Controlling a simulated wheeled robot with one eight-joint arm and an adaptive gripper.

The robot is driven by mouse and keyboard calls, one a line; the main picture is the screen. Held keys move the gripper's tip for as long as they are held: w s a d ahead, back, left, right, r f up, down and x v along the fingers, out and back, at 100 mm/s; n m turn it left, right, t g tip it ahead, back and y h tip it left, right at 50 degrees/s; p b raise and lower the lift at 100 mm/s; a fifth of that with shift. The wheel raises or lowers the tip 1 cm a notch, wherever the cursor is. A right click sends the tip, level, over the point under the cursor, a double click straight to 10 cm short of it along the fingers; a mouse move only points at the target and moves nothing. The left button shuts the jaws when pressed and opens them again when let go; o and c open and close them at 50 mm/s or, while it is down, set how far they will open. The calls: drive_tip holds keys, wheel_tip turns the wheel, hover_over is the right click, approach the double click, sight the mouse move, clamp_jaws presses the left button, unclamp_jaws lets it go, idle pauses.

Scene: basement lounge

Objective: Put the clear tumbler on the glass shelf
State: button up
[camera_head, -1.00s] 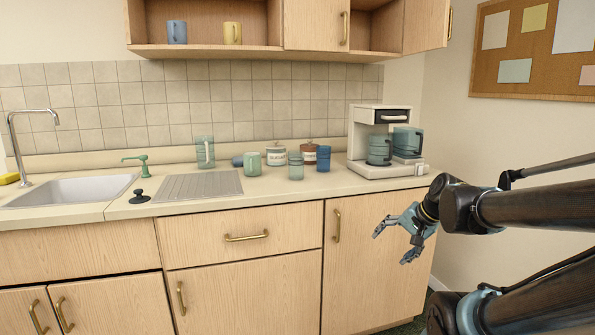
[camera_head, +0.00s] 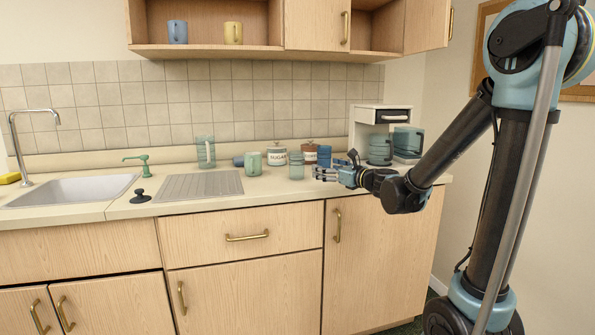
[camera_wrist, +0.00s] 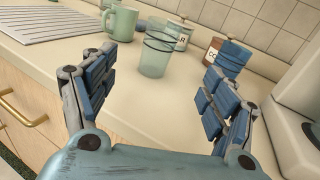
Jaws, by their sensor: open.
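The clear tumbler (camera_head: 296,167), a greenish see-through glass with dark bands near its rim, stands upright on the counter. It also shows in the wrist view (camera_wrist: 155,58), ahead of and between the spread fingers. My gripper (camera_head: 322,173) is open and empty, low over the counter just right of the tumbler. In the wrist view my gripper (camera_wrist: 158,75) has its blue-padded fingers apart, with a gap to the tumbler. I cannot make out a glass shelf; the open upper cabinet has a wooden shelf (camera_head: 205,50).
A green mug (camera_head: 253,164) stands left of the tumbler. The sugar jar (camera_head: 277,155) and another jar are behind it. A blue cup (camera_wrist: 231,58) is to its right. The coffee machine (camera_head: 365,116) stands at right. The drainboard (camera_head: 198,185) is clear.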

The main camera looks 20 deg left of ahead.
sight(302, 160)
drive_tip(key=shift+w+a+m, duration=0.4)
drive_tip(key=shift+a, duration=0.1)
drive_tip(key=x, duration=1.6)
drive_tip(key=shift+w+a+r, duration=0.2)
drive_tip(key=shift+w+a, duration=0.05)
drive_tip(key=shift+w, duration=0.1)
drive_tip(key=c, duration=1.4)
